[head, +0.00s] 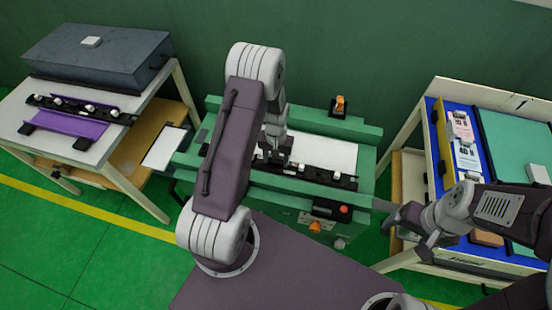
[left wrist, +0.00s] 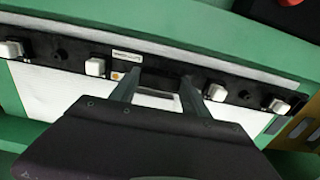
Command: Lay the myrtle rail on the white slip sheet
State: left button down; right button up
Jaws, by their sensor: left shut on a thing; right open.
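A long black rail with several white clips (head: 314,174) lies along the near edge of the white slip sheet (head: 335,153) on the green machine. My left gripper (head: 272,163) comes down from above and is shut on this rail, left of its middle. In the left wrist view, the fingers (left wrist: 160,92) grip the black rail (left wrist: 64,50) between its clips, and the white sheet (left wrist: 45,88) shows beside it. I cannot tell whether the rail touches the sheet or hangs just above. My right gripper (head: 405,228) is open and empty, right of the machine.
A left table (head: 97,155) bears a grey box (head: 105,52), a purple tray (head: 62,122) and another black rail with white clips (head: 90,108). The machine's front has a red button (head: 344,209). A right bench (head: 440,140) holds a blue tray with labelled packs (head: 464,155).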

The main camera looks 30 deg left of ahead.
aim_at(276, 161)
pick_arm(q)
jog(key=shift+f+b, duration=0.4)
jog(key=shift+f, duration=0.2)
jog(key=shift+c, duration=2.2)
grip_release()
notch_tip(276, 161, up, 9)
jog(key=shift+r+p, duration=0.1)
jog(key=shift+p, duration=0.45)
